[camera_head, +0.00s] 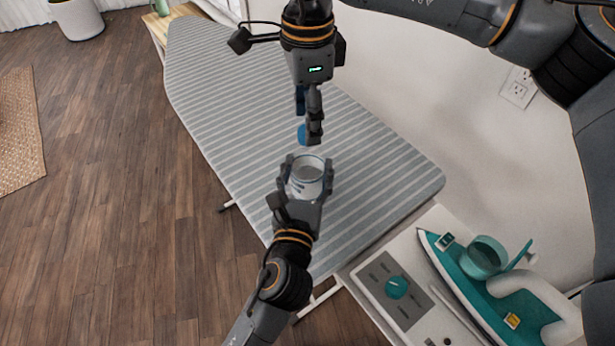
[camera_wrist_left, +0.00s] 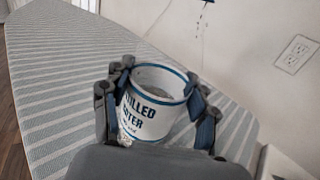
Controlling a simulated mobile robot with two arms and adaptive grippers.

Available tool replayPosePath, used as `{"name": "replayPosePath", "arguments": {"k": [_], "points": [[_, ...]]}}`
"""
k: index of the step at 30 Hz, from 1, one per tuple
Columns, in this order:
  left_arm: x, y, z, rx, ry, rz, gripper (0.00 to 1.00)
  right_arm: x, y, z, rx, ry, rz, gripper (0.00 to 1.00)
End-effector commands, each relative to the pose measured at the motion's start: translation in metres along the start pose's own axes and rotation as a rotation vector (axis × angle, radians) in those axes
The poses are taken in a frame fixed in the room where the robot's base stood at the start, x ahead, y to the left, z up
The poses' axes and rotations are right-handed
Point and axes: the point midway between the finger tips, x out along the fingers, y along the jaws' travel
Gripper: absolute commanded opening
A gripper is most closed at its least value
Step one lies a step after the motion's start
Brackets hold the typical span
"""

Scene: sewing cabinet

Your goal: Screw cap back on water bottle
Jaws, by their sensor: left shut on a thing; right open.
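The water bottle is a white open-topped container (camera_head: 308,178) with a blue rim and "…ILLED …TER" lettering, which also shows in the left wrist view (camera_wrist_left: 150,112). My left gripper (camera_head: 308,172) is shut around its sides, with fingers on both sides in the left wrist view (camera_wrist_left: 160,105). Its top is uncovered. My right gripper (camera_head: 308,125) is open, pointing down just beyond the bottle. I cannot tell whether the blue piece touches its fingers or lies on the board.
A striped ironing board (camera_head: 225,95) lies beneath both grippers, with clear surface to the left. A wall with an outlet (camera_head: 518,88) bounds the right side.

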Motion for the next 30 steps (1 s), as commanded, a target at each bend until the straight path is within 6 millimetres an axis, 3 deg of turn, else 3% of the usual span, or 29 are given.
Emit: {"name": "replayPosePath", "arguments": {"k": [6,13,18,27,28,30], "points": [[0.000,0.000,0.000,0.000,0.001,0.000,0.00,-0.047,0.000,0.000,0.001,-0.001,-0.004,0.56],[0.000,0.000,0.000,0.000,0.001,0.000,0.00,-0.088,0.000,0.000,0.000,-0.001,-0.002,0.56],[0.000,0.000,0.000,0.000,0.001,0.000,0.00,-0.102,0.000,0.000,0.000,-0.001,-0.001,0.56],[0.000,0.000,0.000,0.000,0.001,0.000,0.00,-0.104,0.000,0.000,0.000,0.000,0.000,0.56],[0.000,0.000,0.000,0.000,0.001,0.000,0.62,-0.104,0.000,0.000,0.000,0.000,0.000,0.56],[0.000,0.000,0.000,0.000,0.001,0.000,0.77,-0.104,0.000,0.000,0.000,0.000,0.000,0.56]]}}
